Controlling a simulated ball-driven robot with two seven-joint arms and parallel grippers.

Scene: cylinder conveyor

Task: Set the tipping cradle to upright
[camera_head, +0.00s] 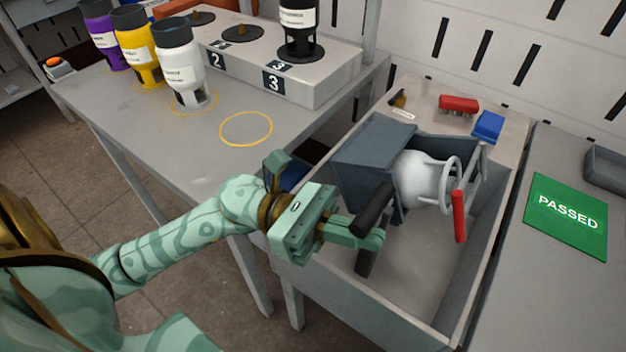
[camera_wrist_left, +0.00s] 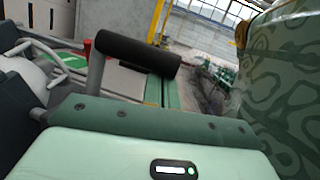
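The tipping cradle (camera_head: 366,158), a dark blue-grey box, lies tipped on its side in the grey tray. It holds a pale grey cylinder (camera_head: 420,180) lying roughly level, its ring end to the right. My left gripper (camera_head: 368,238) is at the cradle's front left, beside a black bar (camera_head: 373,207) that looks like a handle. In the left wrist view the bar (camera_wrist_left: 140,52) stands on a grey post close ahead of the gripper; the cradle (camera_wrist_left: 15,105) is at the left edge. The finger gap is hidden, so its grip is unclear. My right gripper is out of view.
A red lever (camera_head: 459,215) stands right of the cylinder. The grey tray (camera_head: 478,268) has raised walls around the cradle. Purple, yellow and white cylinders (camera_head: 181,70) stand on the left table, near a numbered rack (camera_head: 320,85). A green PASSED mat (camera_head: 566,215) lies right.

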